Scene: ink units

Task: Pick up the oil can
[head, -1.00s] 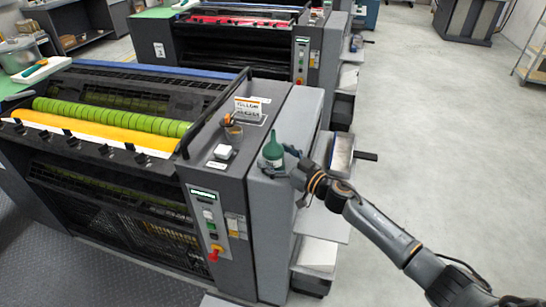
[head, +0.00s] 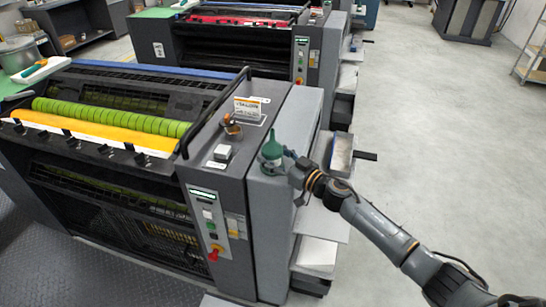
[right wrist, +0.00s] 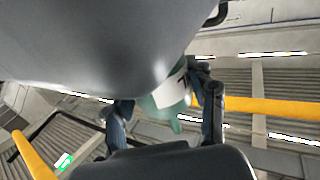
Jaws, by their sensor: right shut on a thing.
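The green oil can (head: 271,152) with its pointed spout is upright at the top of the grey end cabinet of the near press, close to its right edge. I cannot tell whether its base touches the cabinet top. My right gripper (head: 283,160) reaches in from the right and is shut on the can. My left gripper is not in view.
The near press's grey cabinet (head: 285,215) carries a cup of tools (head: 232,126), a small sign (head: 248,108) and a white-topped box (head: 222,153). A side tray (head: 341,153) stands behind my right forearm. The floor (head: 440,140) at right is clear.

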